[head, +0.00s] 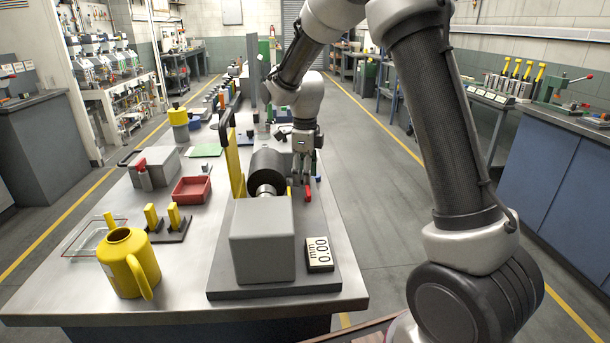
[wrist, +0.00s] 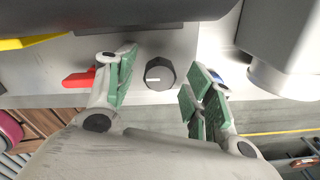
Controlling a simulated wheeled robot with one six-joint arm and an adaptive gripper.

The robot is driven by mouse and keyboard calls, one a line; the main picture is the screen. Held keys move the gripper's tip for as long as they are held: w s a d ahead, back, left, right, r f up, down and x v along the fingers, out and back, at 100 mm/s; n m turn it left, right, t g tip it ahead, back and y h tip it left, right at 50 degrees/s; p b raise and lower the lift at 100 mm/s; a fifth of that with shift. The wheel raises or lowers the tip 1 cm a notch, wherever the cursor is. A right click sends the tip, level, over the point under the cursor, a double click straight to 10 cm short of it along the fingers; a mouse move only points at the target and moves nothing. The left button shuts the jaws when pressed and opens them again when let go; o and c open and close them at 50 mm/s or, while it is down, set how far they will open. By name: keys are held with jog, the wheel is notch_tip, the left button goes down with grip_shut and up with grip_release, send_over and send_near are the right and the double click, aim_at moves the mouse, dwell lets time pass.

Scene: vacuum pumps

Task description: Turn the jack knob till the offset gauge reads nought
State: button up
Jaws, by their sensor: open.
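The gauge (head: 319,254) stands on the front right of the pump's base plate in the head view and reads 0.00 mm. A dark round knob (wrist: 160,74) with a white pointer line shows in the wrist view, on the light grey base; I take it for the jack knob. My gripper (head: 304,178) is beside the right side of the pump in the head view. In the wrist view my gripper (wrist: 165,84) is open, with a green-padded finger on each side of the knob and a visible gap to each. The knob is hidden in the head view.
A red lever (wrist: 78,78) lies just left of my left finger in the wrist view. The grey block (head: 262,238) and black motor cylinder (head: 267,170) stand close beside my gripper. A yellow jug (head: 128,262) and red bin (head: 191,190) are on the bench's left.

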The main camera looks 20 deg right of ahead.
jog(key=shift+r, duration=0.85)
jog(key=shift+r, duration=3)
jog(key=n, duration=0.3)
jog(key=shift+f+n, duration=0.1)
jog(key=shift+n, duration=0.2)
jog(key=s+n, duration=0.1)
jog(key=f+n, duration=0.1)
jog(key=n, duration=0.1)
jog(key=s+f+n, duration=0.1)
jog(key=n, duration=0.1)
jog(key=shift+s+d+g, duration=0.3)
jog(key=s+d+r+n+t, duration=0.1)
jog(key=s+d+r+n, duration=0.2)
jog(key=s, duration=0.6)
jog(key=s+d+r+n+t, duration=0.2)
jog(key=s+d+n, duration=0.3)
jog(key=s, duration=0.5)
jog(key=s+d+r+n+t, duration=0.2)
jog(key=s+d+r+n, duration=0.2)
jog(key=s+n, duration=0.3)
jog(key=s+r, duration=0.1)
jog(key=s, duration=0.2)
jog(key=shift+s+d+n, duration=0.15)
jog(key=shift+d+n, duration=0.15)
jog(key=shift+d, duration=0.05)
